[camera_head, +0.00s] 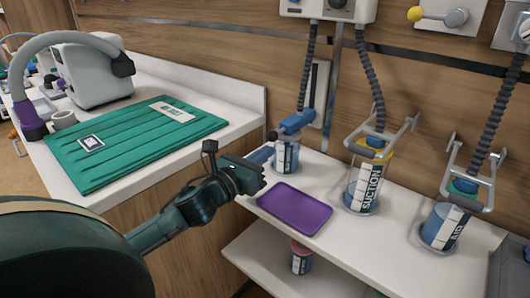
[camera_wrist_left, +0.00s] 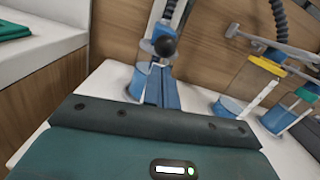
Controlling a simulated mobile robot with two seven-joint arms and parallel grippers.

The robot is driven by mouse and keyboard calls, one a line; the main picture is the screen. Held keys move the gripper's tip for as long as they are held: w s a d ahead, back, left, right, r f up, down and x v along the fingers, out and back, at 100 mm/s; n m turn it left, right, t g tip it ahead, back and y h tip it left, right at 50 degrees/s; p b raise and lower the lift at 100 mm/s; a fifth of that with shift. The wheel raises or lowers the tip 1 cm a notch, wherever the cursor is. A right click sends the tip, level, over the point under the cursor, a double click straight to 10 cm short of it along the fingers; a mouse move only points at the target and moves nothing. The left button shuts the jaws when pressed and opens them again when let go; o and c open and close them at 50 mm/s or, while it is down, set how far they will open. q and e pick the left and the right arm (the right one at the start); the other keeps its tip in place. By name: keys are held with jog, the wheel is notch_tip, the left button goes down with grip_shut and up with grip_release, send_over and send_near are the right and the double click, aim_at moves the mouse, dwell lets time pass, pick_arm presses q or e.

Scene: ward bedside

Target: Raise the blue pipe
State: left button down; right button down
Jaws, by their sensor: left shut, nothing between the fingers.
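The blue pipe (camera_head: 297,122) is a short blue piece on top of the left clear canister (camera_head: 286,158), tilted up to the right, below a dark corrugated hose. In the left wrist view the blue pipe (camera_wrist_left: 171,14) is at the top centre, with a dark round knob near it. My left gripper (camera_head: 262,155) is shut and empty, just left of the canister and below the pipe's left end. Its blue fingers (camera_wrist_left: 162,88) also show in the left wrist view, pointing towards the canister and covering part of it. My right gripper is in neither view.
A purple tray (camera_head: 295,208) lies on the white shelf in front of the canister. A yellow-lidded suction canister (camera_head: 363,190) and a blue one (camera_head: 445,226) stand to the right under metal brackets. A white counter with a green ribbed mat (camera_head: 130,145) is at left.

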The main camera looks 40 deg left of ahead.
pick_arm(q)
jog(key=shift+w, duration=0.4)
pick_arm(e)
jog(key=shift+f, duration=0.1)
pick_arm(q)
jog(key=shift+r, duration=0.1)
